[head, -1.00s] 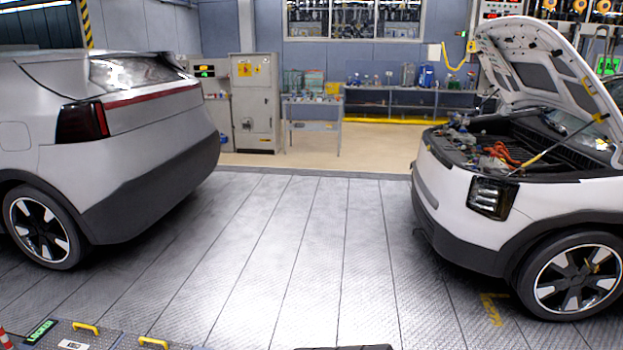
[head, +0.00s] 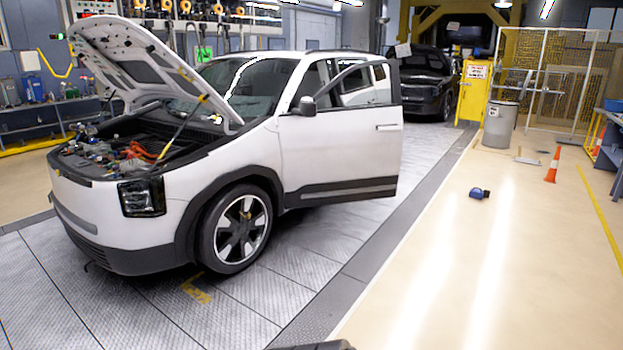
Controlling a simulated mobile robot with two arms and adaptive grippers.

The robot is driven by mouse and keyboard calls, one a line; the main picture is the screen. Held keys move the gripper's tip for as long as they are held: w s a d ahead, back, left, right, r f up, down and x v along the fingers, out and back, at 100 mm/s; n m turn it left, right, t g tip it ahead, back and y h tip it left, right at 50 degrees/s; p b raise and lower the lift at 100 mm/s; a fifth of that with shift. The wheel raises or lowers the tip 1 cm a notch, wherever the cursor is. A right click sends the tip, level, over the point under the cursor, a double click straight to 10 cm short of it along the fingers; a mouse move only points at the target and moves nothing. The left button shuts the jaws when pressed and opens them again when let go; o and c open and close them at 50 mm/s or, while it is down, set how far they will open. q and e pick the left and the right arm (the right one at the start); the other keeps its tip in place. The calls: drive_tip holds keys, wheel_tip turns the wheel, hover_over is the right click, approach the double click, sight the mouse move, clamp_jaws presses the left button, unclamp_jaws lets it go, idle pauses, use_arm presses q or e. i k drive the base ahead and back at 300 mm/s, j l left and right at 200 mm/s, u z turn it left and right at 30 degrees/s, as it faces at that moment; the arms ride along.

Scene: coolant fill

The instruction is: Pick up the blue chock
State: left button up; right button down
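A small blue object (head: 479,193), which looks like the blue chock, lies on the beige floor to the right of the white car, at some distance from me. It is too small to make out its exact shape. Nothing touches it.
A white car (head: 335,145) with its hood up and a door open stands at left on the grey plated floor. An orange cone (head: 553,166), a grey bin (head: 499,124) and a yellow cabinet (head: 474,92) stand beyond the blue object. The beige floor in front is clear.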

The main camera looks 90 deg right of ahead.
sight(476, 193)
drive_tip(key=z, duration=3.9)
drive_tip(key=i+z, duration=0.1)
drive_tip(key=i, duration=3.45)
drive_tip(key=i+u, duration=0.15)
drive_tip(key=i, duration=0.35)
drive_tip(key=i+u, duration=0.15)
drive_tip(key=i, duration=0.4)
drive_tip(key=i+l+u, duration=0.15)
drive_tip(key=i, duration=0.35)
drive_tip(key=i+l+u, duration=0.15)
drive_tip(key=i, duration=0.35)
drive_tip(key=i+j+u, duration=0.15)
drive_tip(key=i, duration=2.1)
drive_tip(key=i+z, duration=0.25)
drive_tip(key=i, duration=0.3)
drive_tip(key=i+j+z, duration=0.25)
drive_tip(key=i, duration=0.3)
drive_tip(key=i+j+z, duration=0.25)
drive_tip(key=i, duration=0.3)
drive_tip(key=i+j+z, duration=0.25)
drive_tip(key=i, duration=0.25)
